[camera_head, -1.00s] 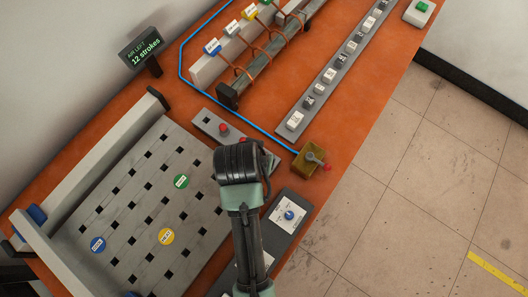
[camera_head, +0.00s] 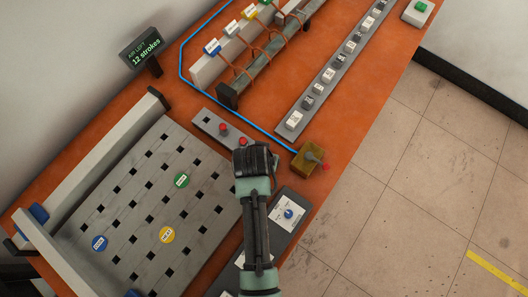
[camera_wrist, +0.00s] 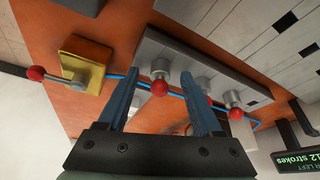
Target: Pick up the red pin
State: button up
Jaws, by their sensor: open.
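Red-knobbed pins stand on a grey block with square holes (camera_head: 205,121). One red pin (camera_head: 223,128) shows plainly in the head view, and a second red pin (camera_head: 243,141) sits close to my gripper. In the wrist view, one red pin (camera_wrist: 159,88) appears between my fingers, and another red pin (camera_wrist: 236,112) is to the right. A bit of red shows behind the right finger, mostly hidden. My gripper (camera_wrist: 161,76) is open and empty, above the block. In the head view its wrist hides the fingers and part of the block.
A brass box (camera_head: 307,158) with a red-knobbed lever stands close to the right of my gripper. A slotted grey board (camera_head: 150,215) with coloured discs lies to the left. A panel with a blue knob (camera_head: 288,213) is nearby. The display (camera_head: 143,54) reads 12 strokes.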

jog(key=shift+c, duration=0.4)
grip_shut()
jog(key=shift+r, duration=0.1)
